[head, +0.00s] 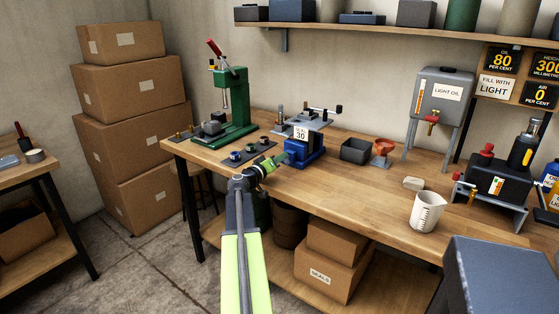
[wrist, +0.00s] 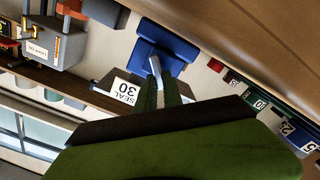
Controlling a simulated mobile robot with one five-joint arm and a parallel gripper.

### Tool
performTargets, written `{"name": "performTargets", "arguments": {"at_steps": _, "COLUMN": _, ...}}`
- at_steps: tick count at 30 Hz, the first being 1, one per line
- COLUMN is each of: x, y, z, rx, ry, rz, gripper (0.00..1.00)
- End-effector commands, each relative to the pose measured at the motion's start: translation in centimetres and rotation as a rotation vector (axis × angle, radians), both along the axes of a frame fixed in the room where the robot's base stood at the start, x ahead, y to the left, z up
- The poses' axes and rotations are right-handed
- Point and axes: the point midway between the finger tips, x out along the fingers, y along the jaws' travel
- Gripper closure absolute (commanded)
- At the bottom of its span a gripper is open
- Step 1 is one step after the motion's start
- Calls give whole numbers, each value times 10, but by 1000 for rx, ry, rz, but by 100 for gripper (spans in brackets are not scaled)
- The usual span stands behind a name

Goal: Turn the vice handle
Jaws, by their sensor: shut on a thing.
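The blue vice (head: 303,155) stands on the workbench near its front edge. Its body also shows in the wrist view (wrist: 172,47), upper middle. The vice handle (wrist: 155,66) is a thin, light metal bar in front of the blue body. My gripper (head: 280,161) reaches the vice from the left in the head view. In the wrist view my gripper's fingers (wrist: 163,92) are shut on the handle, and they hide part of it. The handle cannot be made out clearly in the head view.
A "SEAL 30" sign (head: 300,133) stands at the vice. A green press (head: 232,100) stands to the left and a dark mat with small rings (head: 248,152) lies nearby. Cardboard boxes (head: 335,255) sit below.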

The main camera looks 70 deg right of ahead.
Motion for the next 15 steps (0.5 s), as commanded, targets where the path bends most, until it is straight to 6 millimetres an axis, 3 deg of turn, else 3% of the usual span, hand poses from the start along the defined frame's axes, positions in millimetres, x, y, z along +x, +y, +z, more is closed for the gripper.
{"name": "performTargets", "arguments": {"at_steps": 15, "x": 3, "y": -1, "z": -1, "rx": 21, "ry": 83, "rz": 7, "gripper": 100}}
